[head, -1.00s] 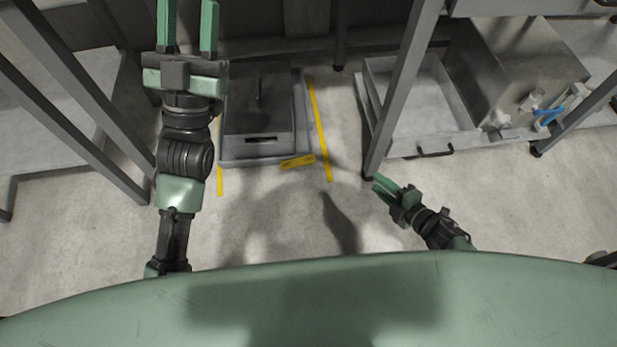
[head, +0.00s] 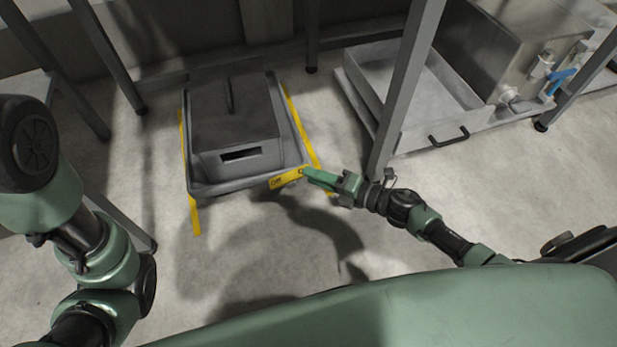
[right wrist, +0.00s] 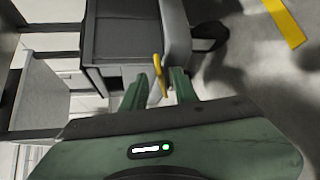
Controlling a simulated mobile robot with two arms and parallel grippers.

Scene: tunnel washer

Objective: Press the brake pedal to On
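The yellow brake pedal (head: 284,179) is a small bar with dark lettering at the low front right corner of a grey wheeled cart (head: 235,130). My right gripper (head: 308,174) is at the pedal's right end in the head view. In the right wrist view the pedal (right wrist: 158,70) shows edge-on between the two green fingers of the right gripper (right wrist: 158,84), with gaps beside it. The fingers are apart. I cannot tell whether either touches the pedal. My left arm shows at the left of the head view, but its gripper is out of frame.
Yellow floor tape (head: 303,127) runs along both sides of the cart. A grey metal frame leg (head: 405,95) stands to the right, close to my right arm. A steel tray unit (head: 440,140) sits behind it. The floor in front is clear.

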